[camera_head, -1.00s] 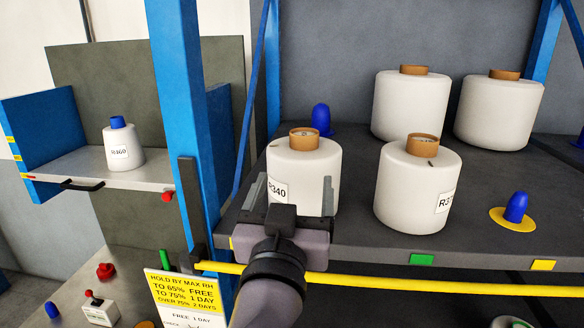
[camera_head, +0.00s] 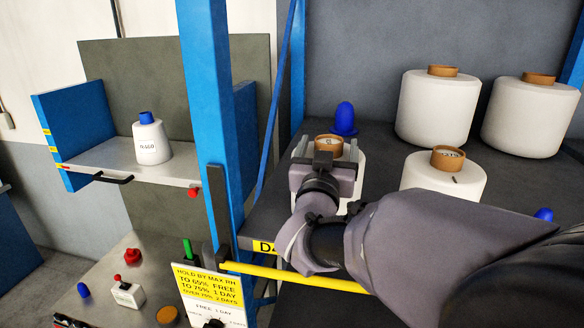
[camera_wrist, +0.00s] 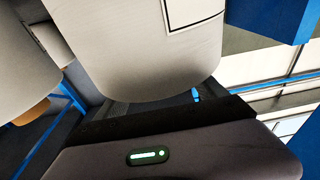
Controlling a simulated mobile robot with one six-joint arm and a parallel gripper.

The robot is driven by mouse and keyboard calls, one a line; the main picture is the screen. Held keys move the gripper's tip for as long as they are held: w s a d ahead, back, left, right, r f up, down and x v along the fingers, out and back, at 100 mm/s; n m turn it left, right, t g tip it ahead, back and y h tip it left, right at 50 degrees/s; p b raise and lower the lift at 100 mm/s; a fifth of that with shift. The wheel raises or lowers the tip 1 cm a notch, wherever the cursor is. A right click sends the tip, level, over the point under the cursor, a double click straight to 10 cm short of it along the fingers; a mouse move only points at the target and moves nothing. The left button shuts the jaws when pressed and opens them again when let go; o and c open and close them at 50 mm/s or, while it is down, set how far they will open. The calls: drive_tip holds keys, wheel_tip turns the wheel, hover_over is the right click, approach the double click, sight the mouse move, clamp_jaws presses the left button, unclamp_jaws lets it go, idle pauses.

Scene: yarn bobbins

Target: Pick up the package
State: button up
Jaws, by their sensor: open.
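No box-like package shows; the goods here are white yarn bobbins with brown cores. The nearest bobbin (camera_head: 357,190), labelled R340 in the earlier view, stands upright at the left front of the dark shelf, mostly hidden behind my gripper. My gripper (camera_head: 326,160) is open, its two fingers at the left and right of this bobbin's upper part. Whether they touch it I cannot tell. In the wrist view a white bobbin (camera_wrist: 140,55) with a label corner fills the upper middle, close to my gripper's housing.
A second bobbin (camera_head: 445,178) stands close to the right, partly behind my arm. Two more bobbins (camera_head: 437,108) (camera_head: 530,118) stand farther back. A blue peg (camera_head: 345,118) is behind. A blue post (camera_head: 207,110) and yellow bar (camera_head: 295,278) border the shelf. A cone (camera_head: 151,145) stands on a left ledge.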

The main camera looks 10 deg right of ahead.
clamp_jaws()
wheel_tip(320, 180, up, 9)
drive_tip(key=shift+r, duration=0.6)
drive_tip(key=shift+f, duration=0.1)
idle(0.3)
